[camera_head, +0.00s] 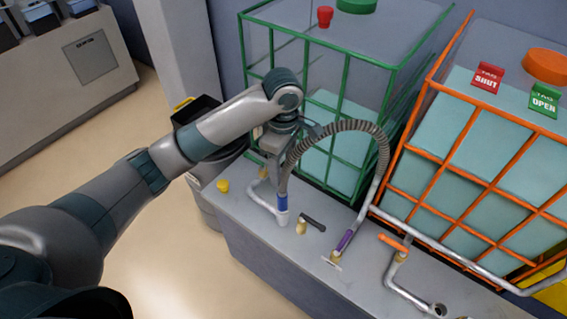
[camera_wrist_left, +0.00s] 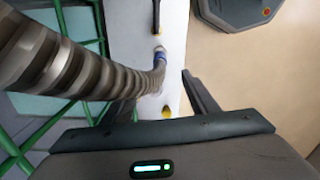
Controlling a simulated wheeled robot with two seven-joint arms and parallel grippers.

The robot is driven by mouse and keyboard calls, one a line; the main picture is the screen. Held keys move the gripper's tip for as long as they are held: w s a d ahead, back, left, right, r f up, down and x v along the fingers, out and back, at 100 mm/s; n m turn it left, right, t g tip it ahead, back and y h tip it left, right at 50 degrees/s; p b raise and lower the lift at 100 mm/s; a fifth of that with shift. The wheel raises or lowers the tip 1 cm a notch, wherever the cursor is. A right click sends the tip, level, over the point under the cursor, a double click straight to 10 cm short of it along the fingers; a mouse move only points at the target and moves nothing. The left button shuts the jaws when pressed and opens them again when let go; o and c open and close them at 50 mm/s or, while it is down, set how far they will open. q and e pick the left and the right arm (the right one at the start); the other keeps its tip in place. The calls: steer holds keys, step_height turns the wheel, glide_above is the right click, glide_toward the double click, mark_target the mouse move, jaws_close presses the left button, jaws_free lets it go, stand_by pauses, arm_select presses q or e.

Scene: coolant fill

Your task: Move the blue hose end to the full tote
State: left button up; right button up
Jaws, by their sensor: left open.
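The blue hose end (camera_head: 282,202) sits on a pipe at the left part of the grey bench, below the green-caged tote (camera_head: 337,115). Its ribbed grey hose (camera_head: 342,126) arches right to a purple end (camera_head: 345,240). The orange-caged tote (camera_head: 470,150) at right shows a higher pale liquid level than the green one. My left gripper (camera_head: 270,170) is open, just above and behind the blue end, beside the hose. In the left wrist view the blue collar (camera_wrist_left: 159,54) lies ahead of the fingers; one dark finger (camera_wrist_left: 200,92) shows, the other is hidden by the hose.
A black-handled valve (camera_head: 312,223) and an orange-handled valve (camera_head: 393,243) stand on the bench (camera_head: 265,250). A yellow cap (camera_head: 223,185) lies at its left end. Red SHUT (camera_head: 488,77) and green OPEN (camera_head: 545,100) tags sit on the orange tote. The floor at left is clear.

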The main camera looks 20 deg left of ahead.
mark_target(283, 194)
arm_select(q)
step_height(283, 194, down, 18)
steer(key=shift+r+p, duration=0.25)
steer(key=shift+p, duration=0.55)
stand_by(0.3)
steer(key=c, duration=1.3)
steer(key=o, duration=0.4)
steer(key=shift+r+p, duration=0.3)
steer(key=shift+p, duration=0.3)
steer(key=shift+r, duration=0.2)
steer(key=shift+r+p, duration=2.65)
steer(key=shift+p, duration=0.9)
